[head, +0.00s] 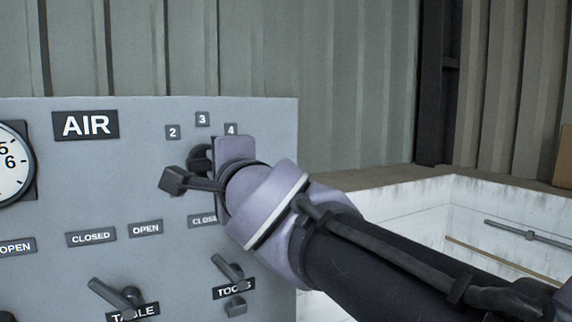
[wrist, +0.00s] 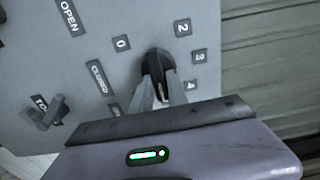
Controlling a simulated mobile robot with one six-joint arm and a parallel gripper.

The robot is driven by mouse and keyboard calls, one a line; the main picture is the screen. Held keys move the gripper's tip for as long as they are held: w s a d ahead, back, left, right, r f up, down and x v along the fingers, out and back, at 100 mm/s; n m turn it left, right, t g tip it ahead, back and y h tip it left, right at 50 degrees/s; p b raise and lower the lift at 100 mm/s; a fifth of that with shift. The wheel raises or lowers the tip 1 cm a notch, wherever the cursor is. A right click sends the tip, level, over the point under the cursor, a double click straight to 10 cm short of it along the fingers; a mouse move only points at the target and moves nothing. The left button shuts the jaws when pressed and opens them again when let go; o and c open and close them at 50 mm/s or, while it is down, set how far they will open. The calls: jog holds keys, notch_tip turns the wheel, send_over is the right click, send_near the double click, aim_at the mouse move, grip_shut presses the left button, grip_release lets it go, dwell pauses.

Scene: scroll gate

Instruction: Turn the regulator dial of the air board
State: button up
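The grey air board (head: 110,185) stands upright, with the AIR label (head: 86,125) at its top. Its black regulator dial (head: 199,155) is partly hidden by my gripper in the head view, below the marks 2, 3 and 4. The wrist view shows the dial (wrist: 154,64) among the marks 0, 2, 3 and 4. My gripper (wrist: 160,82) has one finger on each side of the dial's raised grip, with no clear gap seen at the tips. It appears shut on the grip. In the head view my gripper (head: 190,182) covers the board's right part.
A white gauge (head: 12,162) is at the board's left. Lever valves stick out low on the board, one by the TABLE label (head: 118,293) and one by the TOOLS label (head: 228,267). A white open bin (head: 400,215) stands right of the board, before a corrugated wall (head: 350,80).

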jog(key=o, duration=0.4)
jog(key=shift+c, duration=0.2)
